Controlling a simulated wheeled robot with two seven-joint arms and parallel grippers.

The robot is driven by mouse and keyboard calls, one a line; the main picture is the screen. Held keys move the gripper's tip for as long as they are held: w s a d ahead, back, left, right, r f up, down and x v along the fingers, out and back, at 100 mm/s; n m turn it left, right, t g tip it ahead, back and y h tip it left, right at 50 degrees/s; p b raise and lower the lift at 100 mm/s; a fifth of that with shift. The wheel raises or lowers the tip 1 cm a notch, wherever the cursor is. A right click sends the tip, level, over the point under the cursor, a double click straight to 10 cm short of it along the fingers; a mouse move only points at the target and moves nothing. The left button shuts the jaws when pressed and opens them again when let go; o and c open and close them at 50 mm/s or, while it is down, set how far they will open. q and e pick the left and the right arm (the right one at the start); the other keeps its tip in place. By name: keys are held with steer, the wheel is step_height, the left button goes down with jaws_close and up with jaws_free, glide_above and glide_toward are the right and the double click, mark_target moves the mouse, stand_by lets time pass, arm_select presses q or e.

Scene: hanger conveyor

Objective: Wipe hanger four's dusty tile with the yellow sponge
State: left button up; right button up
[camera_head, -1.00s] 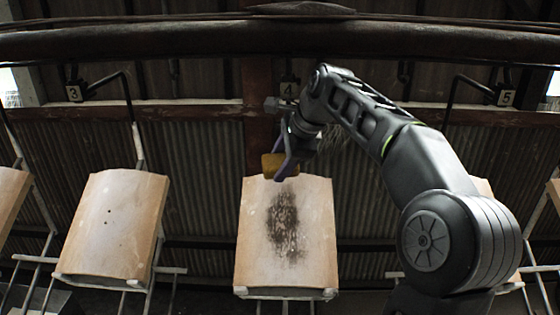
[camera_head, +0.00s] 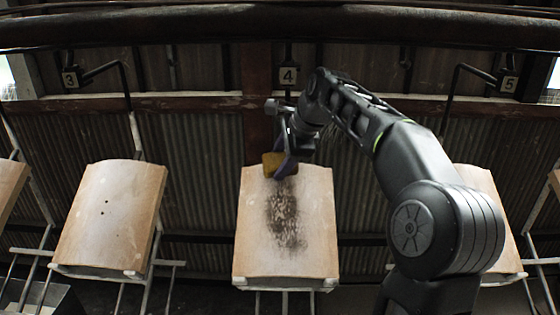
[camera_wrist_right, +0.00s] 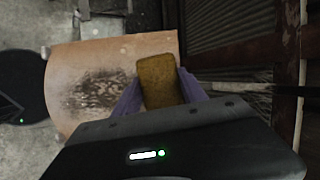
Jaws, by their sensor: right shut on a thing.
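Hanger four's tile (camera_head: 255,240) is a curved tan tile with a dark dusty patch (camera_head: 287,215) down its middle, under the plate marked 4 (camera_head: 288,76). My right gripper (camera_head: 284,168) is shut on the yellow sponge (camera_head: 273,160) at the tile's upper edge; I cannot tell if the sponge touches the tile. In the right wrist view the sponge (camera_wrist_right: 158,82) sits between the purple fingers, over the end of the tile (camera_wrist_right: 70,52), beside the dark patch (camera_wrist_right: 95,92). My left gripper is not in view.
A tile with small dark holes (camera_head: 108,220) hangs at left under plate 3 (camera_head: 70,79). Another tile (camera_head: 482,225) hangs at right, partly behind my right arm, near plate 5 (camera_head: 509,84). A dark overhead rail (camera_head: 180,27) crosses the top.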

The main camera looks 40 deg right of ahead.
steer(key=shift+w+d+f, duration=0.15)
steer(key=shift+w+f, duration=0.05)
steer(key=shift+f, duration=0.25)
steer(key=shift+w+d+f, duration=0.1)
steer(key=shift+w+f, duration=0.05)
steer(key=shift+f, duration=0.3)
steer(key=shift+b, duration=0.3)
steer(key=shift+s+a+f+b, duration=0.2)
steer(key=shift+s+f+b, duration=0.05)
steer(key=shift+b, duration=0.15)
steer(key=shift+s+a+f+b, duration=0.35)
steer(key=shift+s+a+b, duration=0.15)
steer(key=shift+b, duration=0.3)
steer(key=shift+s+a+f+b, duration=0.2)
steer(key=shift+s+a+b, duration=0.2)
steer(key=shift+s, duration=0.1)
steer(key=shift+r, duration=0.1)
steer(key=shift+s, duration=0.1)
